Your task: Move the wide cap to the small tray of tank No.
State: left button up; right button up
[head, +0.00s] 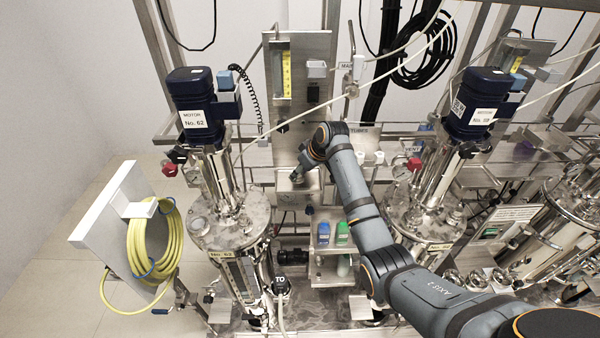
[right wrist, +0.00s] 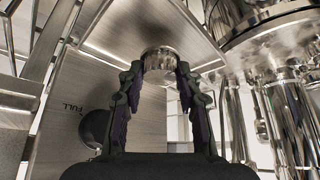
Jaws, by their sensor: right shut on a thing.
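My right gripper (head: 297,177) reaches in from the right, over a small metal tray (head: 285,187) in front of the upright panel. In the right wrist view its fingers (right wrist: 160,75) are closed on the sides of a round, shiny metal cap (right wrist: 160,60). The cap lies close to a flat metal surface (right wrist: 150,30); I cannot tell if they touch. The tank marked No. 62 (head: 232,228) stands left of the gripper, with a blue motor (head: 193,92) on top. A second tank (head: 422,218) with a blue motor stands to the right. My left gripper is not in view.
A yellow hose coil (head: 155,243) hangs at the left. A metal plate marked FULL (right wrist: 75,95) is beside the fingers.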

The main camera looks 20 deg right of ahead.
jog(key=shift+f, duration=0.7)
jog(key=o, duration=1.3)
jog(key=shift+c, duration=0.2)
jog(key=shift+r, duration=0.1)
jog(key=p+v, duration=0.6)
jog(key=p, duration=0.2)
jog(key=shift+r, duration=0.25)
jog(key=shift+s+r+p, duration=0.2)
jog(key=shift+s+p, duration=0.05)
jog(key=shift+p, duration=0.35)
jog(key=shift+d, duration=0.1)
jog(key=shift+f, duration=0.1)
